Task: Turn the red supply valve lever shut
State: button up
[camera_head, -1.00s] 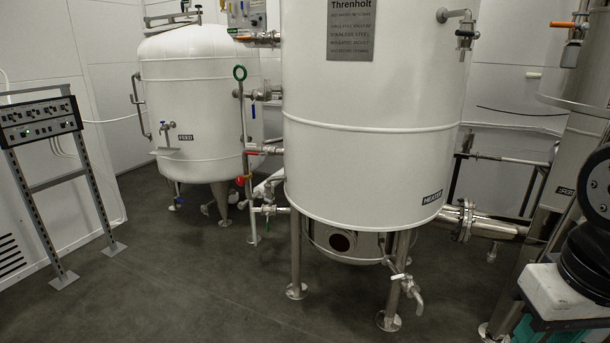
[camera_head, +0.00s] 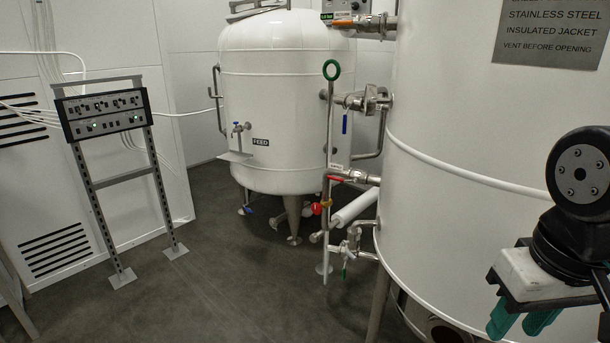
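The red valve lever (camera_head: 337,179) sits on a short horizontal pipe between a thin vertical pipe and the large white tank (camera_head: 450,130). It lies roughly along that pipe. A small white tag (camera_head: 335,167) hangs just above it, too small to read. My gripper (camera_head: 522,318) is at the lower right, with two teal fingers below a white block. The fingers are apart with nothing visible between them. It is well to the right of the lever and not touching it.
The white feed tank (camera_head: 275,100) stands behind. A control panel on a stand (camera_head: 105,113) is at the left. The dark floor (camera_head: 200,270) between is clear.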

aim_at(355, 181)
jog(key=u, duration=0.05)
jog(key=i, duration=0.1)
jog(key=z, duration=0.05)
jog(key=k, duration=0.55)
jog(key=u, duration=0.95)
jog(key=i, duration=1.2)
jog(key=z, duration=0.65)
jog(key=i, duration=0.45)
jog(key=z, duration=0.55)
